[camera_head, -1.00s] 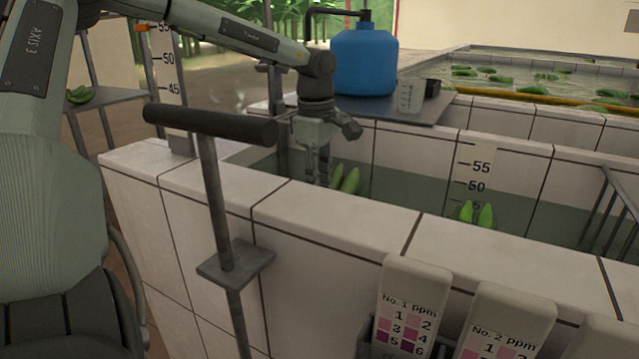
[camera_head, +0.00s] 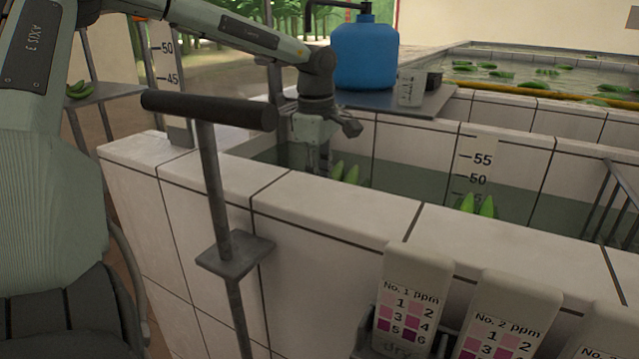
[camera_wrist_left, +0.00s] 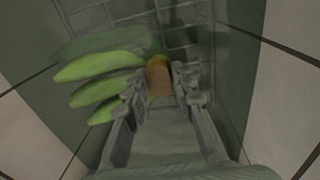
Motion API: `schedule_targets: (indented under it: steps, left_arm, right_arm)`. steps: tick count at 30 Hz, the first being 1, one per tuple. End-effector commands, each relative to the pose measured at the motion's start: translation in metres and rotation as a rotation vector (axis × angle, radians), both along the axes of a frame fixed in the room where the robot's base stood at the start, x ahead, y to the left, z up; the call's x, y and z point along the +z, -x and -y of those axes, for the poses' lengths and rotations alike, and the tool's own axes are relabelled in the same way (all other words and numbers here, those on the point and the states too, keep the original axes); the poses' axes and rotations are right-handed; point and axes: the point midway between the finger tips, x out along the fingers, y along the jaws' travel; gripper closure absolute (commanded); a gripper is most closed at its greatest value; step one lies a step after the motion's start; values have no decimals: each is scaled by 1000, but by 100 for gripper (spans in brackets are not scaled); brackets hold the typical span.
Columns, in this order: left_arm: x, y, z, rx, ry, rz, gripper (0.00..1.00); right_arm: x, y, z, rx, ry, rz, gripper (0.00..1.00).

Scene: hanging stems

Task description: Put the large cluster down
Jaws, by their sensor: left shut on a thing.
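A cluster of green bananas hangs from my left gripper inside the tiled tank. In the head view its green tips (camera_head: 345,173) show just right of the gripper (camera_head: 318,165), partly hidden by the tank's front wall. In the left wrist view several green fingers (camera_wrist_left: 100,68) spread to the left, and the upper ones look dull as if under water. My left gripper (camera_wrist_left: 160,92) is shut on the brown stem (camera_wrist_left: 158,74) of this cluster. My right gripper is in neither view.
Another green cluster (camera_head: 477,205) stands in the tank to the right, below a depth scale (camera_head: 478,165). A metal rack (camera_head: 612,205) is at the tank's right. A T-handled post (camera_head: 215,170) and test cards (camera_head: 410,300) stand in front. A blue jug (camera_head: 365,55) is behind.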

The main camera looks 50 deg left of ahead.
Motion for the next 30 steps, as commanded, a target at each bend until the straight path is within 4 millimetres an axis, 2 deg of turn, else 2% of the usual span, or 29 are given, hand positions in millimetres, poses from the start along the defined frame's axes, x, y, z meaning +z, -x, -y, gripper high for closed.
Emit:
schedule_targets:
  steps: [1, 6, 17, 20, 22, 30]
  left_arm:
    - [-3, 2, 0, 1, 2, -8, 74]
    - [-2, 1, 0, 0, 1, -5, 54]
    - [3, 0, 0, 0, 0, -1, 54]
    - [11, 0, 0, 0, -1, 0, 54]
    - [19, 0, 0, 0, -1, 1, 54]
    - [82, 4, 1, 1, -1, 5, 54]
  right_arm:
    - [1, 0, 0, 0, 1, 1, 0]
    - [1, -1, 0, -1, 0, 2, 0]
    - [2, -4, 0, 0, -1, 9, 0]
    - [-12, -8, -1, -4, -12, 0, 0]
    - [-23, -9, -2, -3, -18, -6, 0]
    - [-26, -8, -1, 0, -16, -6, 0]
